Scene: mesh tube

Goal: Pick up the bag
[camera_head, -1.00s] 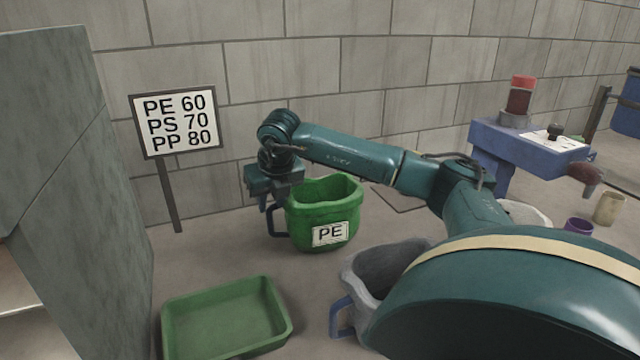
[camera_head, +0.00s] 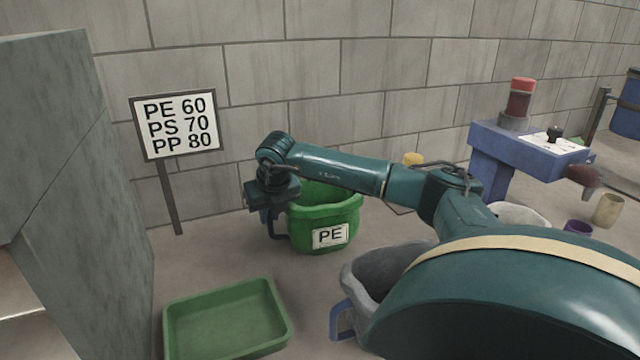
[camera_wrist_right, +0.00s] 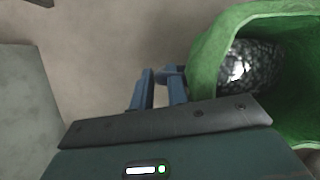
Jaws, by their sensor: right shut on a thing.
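A green bag (camera_head: 325,222) with a white PE label stands on the floor near the back wall. It has a blue handle (camera_head: 278,232) on its left side. My right gripper (camera_head: 269,214) is at this handle, shut on it, with my forearm passing over the bag's rim. In the right wrist view my gripper's blue fingers (camera_wrist_right: 160,80) are close together just left of the green bag (camera_wrist_right: 207,60), and dark granules (camera_wrist_right: 260,65) show inside it. The handle and fingers are hard to tell apart there. My left gripper is out of view.
A green tray (camera_head: 270,312) lies on the floor at the front. A grey bag (camera_head: 365,270) with a blue handle stands beside my arm. A sign (camera_head: 178,124) stands left, beside a grey block (camera_head: 60,150). A blue machine (camera_head: 490,150) stands right.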

